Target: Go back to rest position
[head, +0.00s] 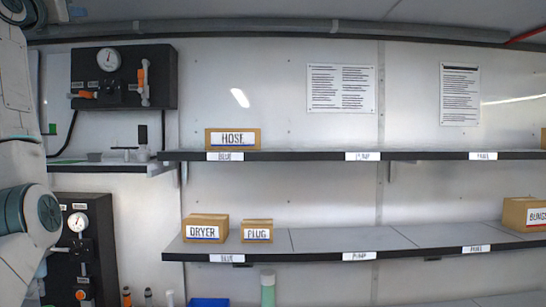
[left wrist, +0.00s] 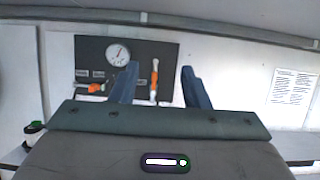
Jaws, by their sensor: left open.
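My left gripper (left wrist: 159,85) shows in the left wrist view with its two dark blue fingers apart and nothing between them. Behind the fingers is a black wall panel (left wrist: 190,50) with a round gauge and orange-handled valves. The same black panel (head: 160,80) is at the upper left in the head view. My left arm runs down the left edge of the head view, and its fingertips do not show there. My right gripper is in neither view.
An upper shelf (head: 300,155) holds a HOSE box (head: 232,139). A lower shelf (head: 330,240) holds a DRYER box (head: 205,228), a PLUG box (head: 257,231) and, far right, another box (head: 525,214). A second gauge panel (head: 85,250) is at lower left. The shelf middles are clear.

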